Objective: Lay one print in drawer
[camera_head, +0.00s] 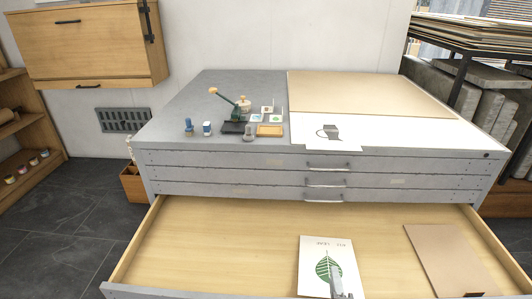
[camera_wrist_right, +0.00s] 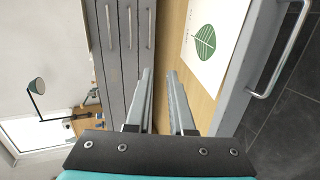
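The drawer (camera_head: 215,240) of the grey flat-file cabinet is pulled open, with a pale wood floor. A white print with a green leaf (camera_head: 314,258) lies in it, near the front and middle. It also shows in the right wrist view (camera_wrist_right: 215,28), flat beside the drawer's front wall. My right gripper (camera_head: 338,284) is over the print's lower right part in the head view. In the right wrist view its fingers (camera_wrist_right: 160,75) are apart with nothing between them. My left gripper is not in view.
A tan sheet (camera_head: 452,262) lies at the drawer's right. On the cabinet top are a tan board (camera_head: 365,92), a white sheet with a grey picture (camera_head: 370,131), and small tools including a green press (camera_head: 242,106). The drawer's left part is clear.

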